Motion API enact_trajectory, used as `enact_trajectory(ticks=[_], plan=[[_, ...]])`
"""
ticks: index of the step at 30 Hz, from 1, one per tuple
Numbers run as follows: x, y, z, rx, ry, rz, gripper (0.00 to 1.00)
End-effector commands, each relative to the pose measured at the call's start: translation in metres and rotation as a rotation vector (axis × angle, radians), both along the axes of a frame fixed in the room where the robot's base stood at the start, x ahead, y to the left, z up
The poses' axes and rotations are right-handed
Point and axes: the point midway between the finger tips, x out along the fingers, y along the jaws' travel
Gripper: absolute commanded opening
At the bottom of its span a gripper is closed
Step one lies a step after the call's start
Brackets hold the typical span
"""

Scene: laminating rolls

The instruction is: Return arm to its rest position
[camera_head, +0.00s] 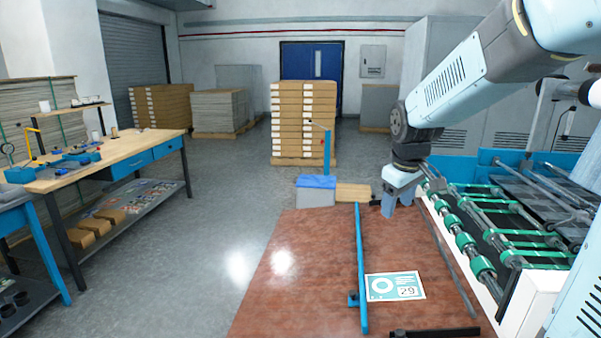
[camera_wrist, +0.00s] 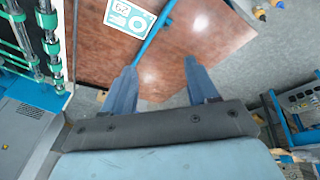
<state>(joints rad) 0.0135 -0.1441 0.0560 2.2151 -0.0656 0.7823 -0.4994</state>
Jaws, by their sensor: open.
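My arm reaches in from the upper right in the head view. My gripper (camera_head: 404,198) hangs near the far right part of the brown tabletop (camera_head: 300,265), beside the roller machine. In the wrist view my gripper (camera_wrist: 160,85) has its two blue fingers spread well apart, with only tabletop and floor showing between them. It is open and empty. The sheet also shows at the top of the wrist view (camera_wrist: 130,17).
The machine with green rollers (camera_head: 465,240) stands along the tabletop's right side. A grey and blue box (camera_head: 316,190) and a wooden block (camera_head: 353,193) sit past the far edge. A workbench (camera_head: 120,157) stands at left. Stacked boxes (camera_head: 303,120) stand behind. The floor between is open.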

Motion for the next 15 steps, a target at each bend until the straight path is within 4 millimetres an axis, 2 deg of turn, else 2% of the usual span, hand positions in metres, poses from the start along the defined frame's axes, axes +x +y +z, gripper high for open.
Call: enact_trajectory(ticks=[1,6,15], plan=[[-0.014,-0.001,0.009,0.01,-0.017,-0.03,0.59],[-0.055,-0.004,0.028,0.052,-0.06,-0.141,0.59],[-0.129,-0.008,0.048,0.139,-0.135,-0.327,0.59]])
